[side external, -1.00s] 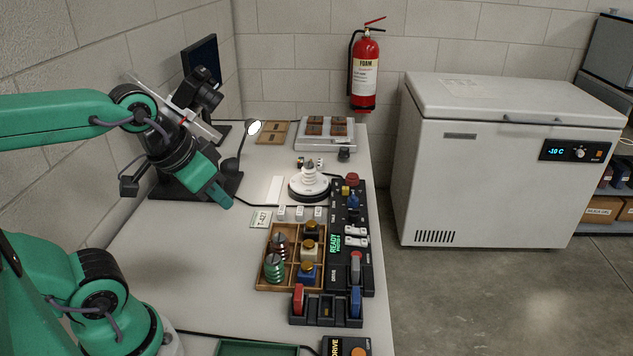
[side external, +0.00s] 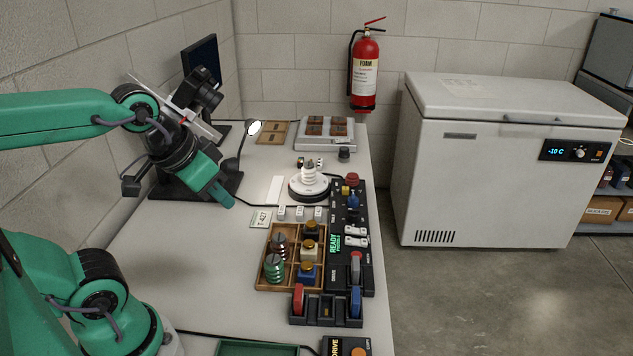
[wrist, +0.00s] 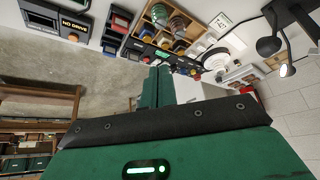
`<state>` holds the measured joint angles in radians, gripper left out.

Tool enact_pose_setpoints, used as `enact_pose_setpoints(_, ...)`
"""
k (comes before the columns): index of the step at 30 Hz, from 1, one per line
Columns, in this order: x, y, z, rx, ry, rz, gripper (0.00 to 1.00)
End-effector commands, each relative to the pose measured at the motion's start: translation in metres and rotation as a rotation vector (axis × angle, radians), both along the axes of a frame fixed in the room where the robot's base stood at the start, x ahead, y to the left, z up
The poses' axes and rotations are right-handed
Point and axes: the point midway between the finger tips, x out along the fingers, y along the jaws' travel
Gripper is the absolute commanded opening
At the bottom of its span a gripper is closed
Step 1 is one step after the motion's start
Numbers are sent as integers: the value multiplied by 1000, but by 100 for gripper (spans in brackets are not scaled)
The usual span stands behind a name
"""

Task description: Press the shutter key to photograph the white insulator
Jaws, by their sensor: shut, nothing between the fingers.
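The white insulator (side external: 309,173) stands upright on a round dark-rimmed turntable (side external: 309,190) in the middle of the table. The long black control panel (side external: 351,215) lies just right of it, with a red button, a yellow and a blue key, white switches and a green READY display (side external: 334,243). I cannot tell which of these is the shutter key. My gripper (side external: 222,200) is shut and empty, left of the turntable and apart from the panel. In the wrist view its green fingers (wrist: 157,87) are together, touching nothing visible.
A camera (side external: 206,92) on a black stand and a lamp (side external: 254,127) are behind my gripper. A wooden tray (side external: 262,285) holds several insulators and blocks. A dark rack (side external: 325,319) with red and blue pieces is in front. The left tabletop is clear.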

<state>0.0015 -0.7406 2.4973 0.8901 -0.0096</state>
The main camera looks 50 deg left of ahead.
Motion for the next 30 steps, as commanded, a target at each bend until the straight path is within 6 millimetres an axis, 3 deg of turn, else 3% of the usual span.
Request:
enact_pose_setpoints(8,25,-4,-2,-34,-22,47,0)
enact_pose_setpoints(30,147,-35,-37,-252,-140,290,0)
